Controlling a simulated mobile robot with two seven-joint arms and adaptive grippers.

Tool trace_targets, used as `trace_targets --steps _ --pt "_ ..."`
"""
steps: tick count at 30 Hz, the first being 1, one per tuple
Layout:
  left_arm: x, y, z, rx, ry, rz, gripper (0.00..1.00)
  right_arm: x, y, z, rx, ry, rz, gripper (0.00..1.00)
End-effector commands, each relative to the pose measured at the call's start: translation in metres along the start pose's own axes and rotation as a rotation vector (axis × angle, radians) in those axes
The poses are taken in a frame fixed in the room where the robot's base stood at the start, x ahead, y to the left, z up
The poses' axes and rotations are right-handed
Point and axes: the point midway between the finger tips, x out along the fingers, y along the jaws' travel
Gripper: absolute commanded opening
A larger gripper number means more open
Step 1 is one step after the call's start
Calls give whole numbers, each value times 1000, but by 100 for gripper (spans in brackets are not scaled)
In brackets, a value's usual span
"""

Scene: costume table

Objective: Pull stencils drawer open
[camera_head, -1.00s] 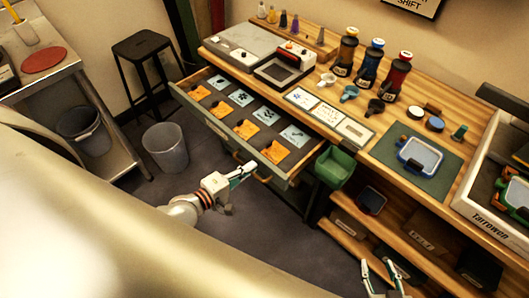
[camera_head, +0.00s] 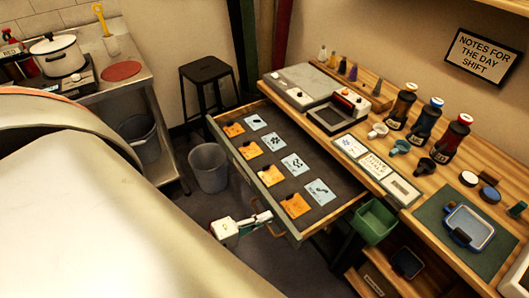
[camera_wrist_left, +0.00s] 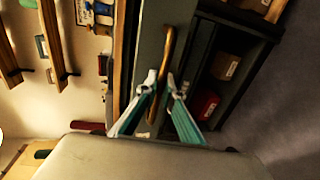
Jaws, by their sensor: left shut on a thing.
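The stencils drawer (camera_head: 335,209) stands pulled out from under the wooden worktable, showing its dark inside. Orange packets (camera_head: 271,176) and pale blue stencil cards (camera_head: 294,165) lie in it in two rows. My left gripper (camera_head: 262,217) is at the drawer front, near its right end. In the left wrist view, the fingers (camera_wrist_left: 162,88) are shut on the drawer's brown bar handle (camera_wrist_left: 167,55), one on each side of it. My right gripper is not in view.
A grey bin (camera_head: 209,168) and a black stool (camera_head: 208,90) stand on the floor left of the drawer. A green bin (camera_head: 374,222) hangs close to the drawer's right side. Bottles (camera_head: 426,122) and cups stand on the worktable (camera_head: 440,205).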

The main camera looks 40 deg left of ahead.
Motion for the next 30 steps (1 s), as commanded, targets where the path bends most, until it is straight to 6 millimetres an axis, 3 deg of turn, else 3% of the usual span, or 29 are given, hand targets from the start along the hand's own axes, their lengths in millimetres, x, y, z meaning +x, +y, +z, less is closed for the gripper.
trace_targets --steps 14,30 --pt "-6 -1 0 1 -1 -3 14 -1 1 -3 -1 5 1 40" --pt "-102 -1 0 1 -2 -4 14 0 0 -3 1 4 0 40"
